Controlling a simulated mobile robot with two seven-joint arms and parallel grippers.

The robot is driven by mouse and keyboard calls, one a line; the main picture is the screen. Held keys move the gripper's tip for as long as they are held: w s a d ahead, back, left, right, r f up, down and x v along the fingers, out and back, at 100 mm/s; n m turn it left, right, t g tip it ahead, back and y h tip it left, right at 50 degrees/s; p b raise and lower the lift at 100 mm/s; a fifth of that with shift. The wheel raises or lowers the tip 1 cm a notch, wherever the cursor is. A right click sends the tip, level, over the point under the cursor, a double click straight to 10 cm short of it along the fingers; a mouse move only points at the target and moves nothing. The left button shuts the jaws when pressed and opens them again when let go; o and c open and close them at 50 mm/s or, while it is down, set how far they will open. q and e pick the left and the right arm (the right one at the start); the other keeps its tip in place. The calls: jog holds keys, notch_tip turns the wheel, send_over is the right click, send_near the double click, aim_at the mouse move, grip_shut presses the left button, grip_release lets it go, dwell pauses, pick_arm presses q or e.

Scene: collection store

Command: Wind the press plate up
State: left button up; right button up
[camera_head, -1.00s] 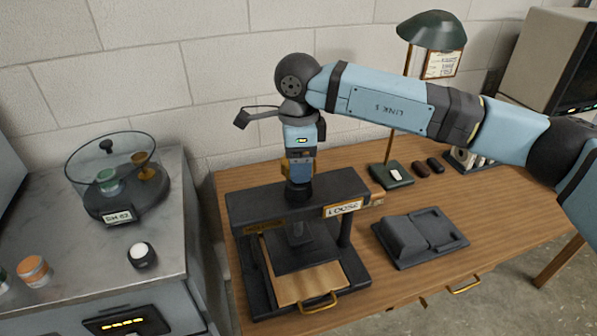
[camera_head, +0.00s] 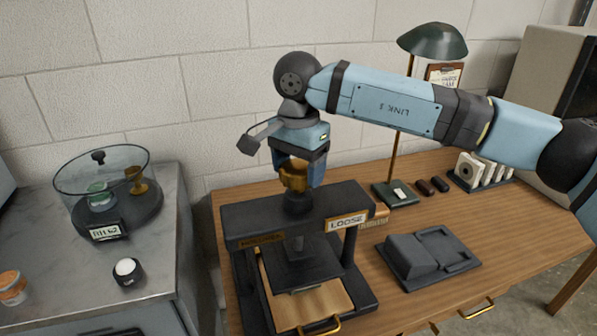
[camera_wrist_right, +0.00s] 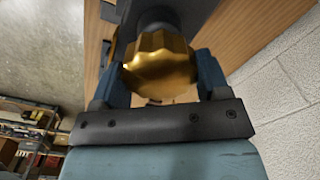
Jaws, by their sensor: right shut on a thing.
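The dark press (camera_head: 297,209) stands on the wooden table. Its front label (camera_head: 346,223) reads "LOOSE". The black press plate (camera_head: 300,268) hangs under the crossbeam, above a light wooden board (camera_head: 313,304) with a brass handle. A brass knob (camera_head: 293,176) tops the screw. My right gripper (camera_head: 296,178) comes down from above and is shut on the knob. In the right wrist view the faceted knob (camera_wrist_right: 160,66) sits between both blue fingers. My left gripper is not in view.
A black block-like device (camera_head: 428,258) lies right of the press. A green lamp (camera_head: 433,42) and a rack of white pieces (camera_head: 483,170) stand behind it. At left, a metal cabinet top holds a glass-covered dish (camera_head: 105,190) and a small white-topped knob (camera_head: 127,270).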

aim_at(298, 166)
jog(key=shift+n, duration=0.5)
jog(key=o, duration=0.9)
jog(key=shift+o, duration=0.2)
notch_tip(298, 166, up, 14)
jog(key=shift+p, duration=0.3)
jog(key=shift+f, duration=0.15)
